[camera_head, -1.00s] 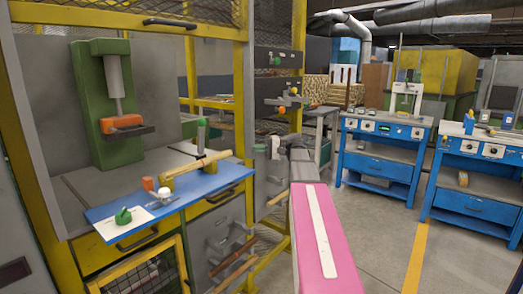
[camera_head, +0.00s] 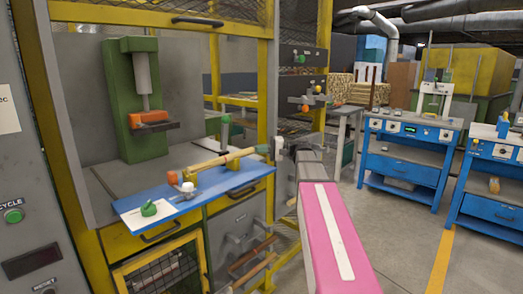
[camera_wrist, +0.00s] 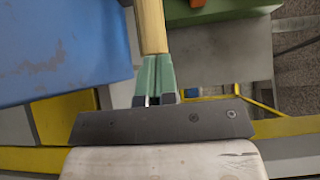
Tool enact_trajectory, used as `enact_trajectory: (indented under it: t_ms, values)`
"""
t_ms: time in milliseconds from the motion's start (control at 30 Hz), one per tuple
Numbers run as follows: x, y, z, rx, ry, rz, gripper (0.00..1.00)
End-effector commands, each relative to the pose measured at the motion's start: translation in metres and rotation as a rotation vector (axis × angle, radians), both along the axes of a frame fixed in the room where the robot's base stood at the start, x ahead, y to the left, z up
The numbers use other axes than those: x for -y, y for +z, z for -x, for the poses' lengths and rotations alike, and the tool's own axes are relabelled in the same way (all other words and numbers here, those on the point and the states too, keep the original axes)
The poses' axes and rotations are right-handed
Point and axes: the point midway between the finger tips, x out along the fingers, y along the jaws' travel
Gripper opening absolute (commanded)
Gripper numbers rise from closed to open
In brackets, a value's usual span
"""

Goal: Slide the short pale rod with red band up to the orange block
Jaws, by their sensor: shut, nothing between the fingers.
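A pale wooden rod (camera_head: 225,159) lies along the blue board, and a pale rod (camera_wrist: 152,25) also shows in the wrist view. I cannot make out a red band. A small orange block (camera_head: 173,178) stands just left of the rod's far-left end; whether they touch is unclear. My gripper (camera_wrist: 153,60) is shut and empty, its green fingertips at the near end of the rod, in line with it. In the head view my gripper (camera_head: 262,149) is small at the rod's right end, by the board's right edge.
The blue board (camera_head: 235,182) carries a white card with a green knob (camera_head: 149,208) and a white round piece (camera_head: 187,187). A green press (camera_head: 136,95) with an orange part stands behind. A green-topped post (camera_head: 226,128) rises behind the rod.

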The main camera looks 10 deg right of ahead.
Motion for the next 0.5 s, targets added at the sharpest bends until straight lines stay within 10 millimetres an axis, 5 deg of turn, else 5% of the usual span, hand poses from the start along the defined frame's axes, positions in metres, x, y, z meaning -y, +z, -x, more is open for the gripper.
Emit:
enact_trajectory:
  t_ms: [500]
  values:
    - [-0.043, 0.000, 0.032, 0.000, 0.001, 0.000, 0.00]
